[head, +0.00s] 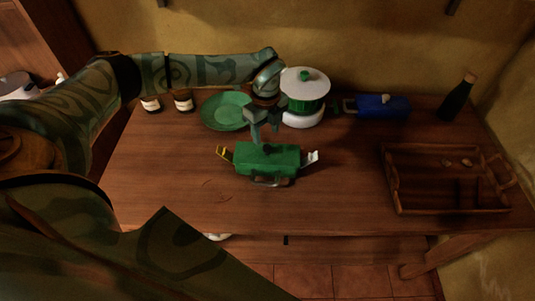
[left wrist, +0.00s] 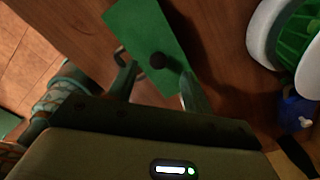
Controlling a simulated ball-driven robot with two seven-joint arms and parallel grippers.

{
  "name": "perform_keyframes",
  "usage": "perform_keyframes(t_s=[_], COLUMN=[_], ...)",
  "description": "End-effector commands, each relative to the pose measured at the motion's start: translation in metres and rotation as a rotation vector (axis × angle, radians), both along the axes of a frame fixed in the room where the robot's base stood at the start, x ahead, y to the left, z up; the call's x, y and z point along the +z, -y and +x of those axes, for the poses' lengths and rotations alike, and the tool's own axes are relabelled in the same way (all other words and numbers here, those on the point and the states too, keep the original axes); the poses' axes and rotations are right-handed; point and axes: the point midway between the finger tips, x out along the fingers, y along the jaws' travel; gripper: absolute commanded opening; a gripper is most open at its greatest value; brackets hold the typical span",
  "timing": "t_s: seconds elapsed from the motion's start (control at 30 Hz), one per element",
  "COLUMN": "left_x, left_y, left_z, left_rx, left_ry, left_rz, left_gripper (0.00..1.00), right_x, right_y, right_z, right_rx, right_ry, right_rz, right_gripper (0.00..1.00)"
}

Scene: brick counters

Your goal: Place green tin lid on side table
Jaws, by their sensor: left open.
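A green tin (head: 267,160) stands on the wooden table (head: 160,170), with a wire handle at its front and latch-like clips at its ends. My left gripper (head: 265,134) is open just above the lid, pointing down. My right gripper is not in view. I cannot tell which surface is the side table.
Behind the tin are a green plate (head: 224,110), a green-and-white lidded pot (head: 304,92), two jars (head: 183,100) and a blue box (head: 383,107). A dark bottle (head: 456,98) and a wooden tray (head: 398,196) are at right. The table's front left is clear.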

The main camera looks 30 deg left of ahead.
Motion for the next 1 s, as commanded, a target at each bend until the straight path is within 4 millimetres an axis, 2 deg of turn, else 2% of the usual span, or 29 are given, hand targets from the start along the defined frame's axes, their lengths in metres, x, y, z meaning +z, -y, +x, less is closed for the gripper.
perform_keyframes(t_s=[0.17,0.43,0.7,0.73,0.8,0.9,1.0], left_x=[-0.014,-0.055,-0.059,-0.059,-0.059,-0.059,-0.059], left_y=[0.001,0.006,0.006,0.006,0.006,0.006,0.006], left_z=[-0.001,-0.004,-0.003,-0.003,-0.003,-0.003,-0.003], left_rx=[-0.001,-0.001,-0.002,-0.002,-0.002,-0.002,-0.002], left_ry=[-0.001,0.0,0.002,0.002,0.002,0.002,0.002], left_rz=[0.0,0.0,-0.001,-0.001,-0.001,-0.001,-0.001], left_gripper=[0.5,0.5,0.5,0.44,0.25,0.01,0.0], right_x=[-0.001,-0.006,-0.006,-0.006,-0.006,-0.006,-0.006], right_y=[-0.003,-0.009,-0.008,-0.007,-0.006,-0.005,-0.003], right_z=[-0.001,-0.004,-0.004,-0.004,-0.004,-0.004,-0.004], right_rx=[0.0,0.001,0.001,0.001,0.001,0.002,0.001], right_ry=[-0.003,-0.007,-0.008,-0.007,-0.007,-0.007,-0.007], right_rz=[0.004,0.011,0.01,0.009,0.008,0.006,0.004], right_gripper=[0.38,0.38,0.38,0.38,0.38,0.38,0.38])
